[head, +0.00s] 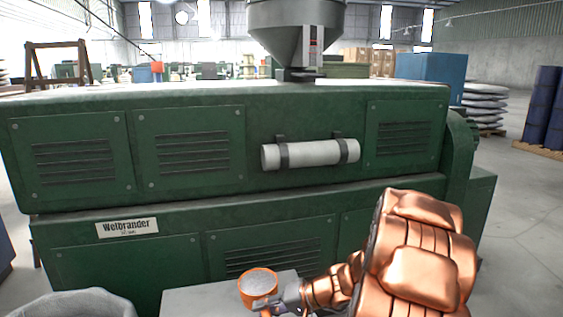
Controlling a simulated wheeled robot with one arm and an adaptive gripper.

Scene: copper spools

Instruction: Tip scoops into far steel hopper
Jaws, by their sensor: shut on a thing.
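The steel hopper (298,27) is a grey cone on top of the green machine, at the top centre of the head view. Its upper rim is cut off by the frame, so I cannot see inside. My gripper (275,307) is low in the view, at the end of my copper-coloured arm. It is shut on the handle of an orange scoop (246,294), at the bottom edge. The scoop is level and filled with pale grey granules (258,281). It is in front of the machine, well below the hopper and apart from it.
The long green machine (180,200) fills the middle, with a pale cylinder (311,154) on its front. A grey surface (195,301) lies beneath the scoop. A grey sack-like container (75,304) is at bottom left. Open floor (520,220) lies at right.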

